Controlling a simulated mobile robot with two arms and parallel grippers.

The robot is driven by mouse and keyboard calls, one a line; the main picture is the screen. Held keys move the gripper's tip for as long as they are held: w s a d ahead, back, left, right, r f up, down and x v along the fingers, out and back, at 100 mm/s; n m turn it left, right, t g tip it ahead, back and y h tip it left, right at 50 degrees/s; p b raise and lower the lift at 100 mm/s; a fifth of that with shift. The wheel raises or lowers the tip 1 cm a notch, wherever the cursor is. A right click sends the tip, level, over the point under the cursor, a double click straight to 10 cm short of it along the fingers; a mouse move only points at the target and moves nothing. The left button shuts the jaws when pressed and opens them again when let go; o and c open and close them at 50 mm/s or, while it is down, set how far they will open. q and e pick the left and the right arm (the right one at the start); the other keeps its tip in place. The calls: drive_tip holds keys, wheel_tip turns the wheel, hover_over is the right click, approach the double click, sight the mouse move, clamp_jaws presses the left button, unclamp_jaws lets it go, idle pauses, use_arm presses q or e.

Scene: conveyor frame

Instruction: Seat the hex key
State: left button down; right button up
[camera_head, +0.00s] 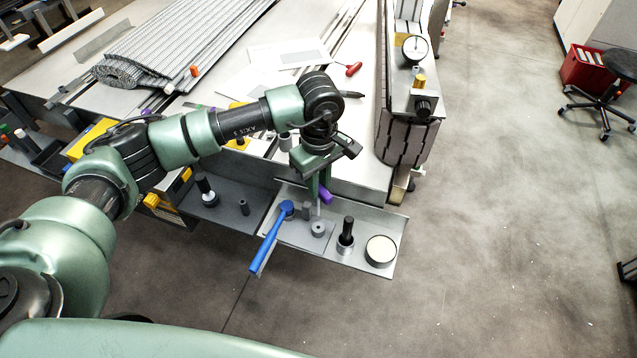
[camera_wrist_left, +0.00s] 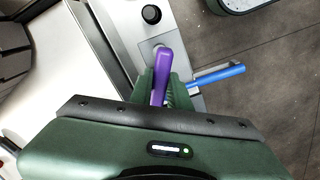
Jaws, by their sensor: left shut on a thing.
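The purple-handled key (camera_head: 326,195), which I take to be the hex key, is held in my left gripper (camera_head: 317,188). The handle (camera_wrist_left: 165,68) shows between the green fingers (camera_wrist_left: 161,85) in the left wrist view, and they are shut on it. In the head view a thin pale shaft seems to point down from it toward a small round grey socket piece (camera_head: 318,229) on the tray. I cannot tell whether the shaft tip touches this piece or is apart from it. My right gripper is not in view.
A grey tray (camera_head: 292,236) at the bench's front edge holds a blue mallet-like tool (camera_head: 268,240), a black-handled piece (camera_head: 346,232) and a round pale-topped tin (camera_head: 381,251). A red-handled key (camera_head: 353,69) lies on the bench.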

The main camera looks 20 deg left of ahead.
use_arm(q)
drive_tip(key=shift+f+b, duration=0.65)
drive_tip(key=shift+f, duration=0.75)
drive_tip(key=shift+f+b, duration=0.4)
drive_tip(key=shift+f, duration=0.45)
drive_tip(key=shift+r, duration=0.1)
drive_tip(key=shift+b, duration=0.3)
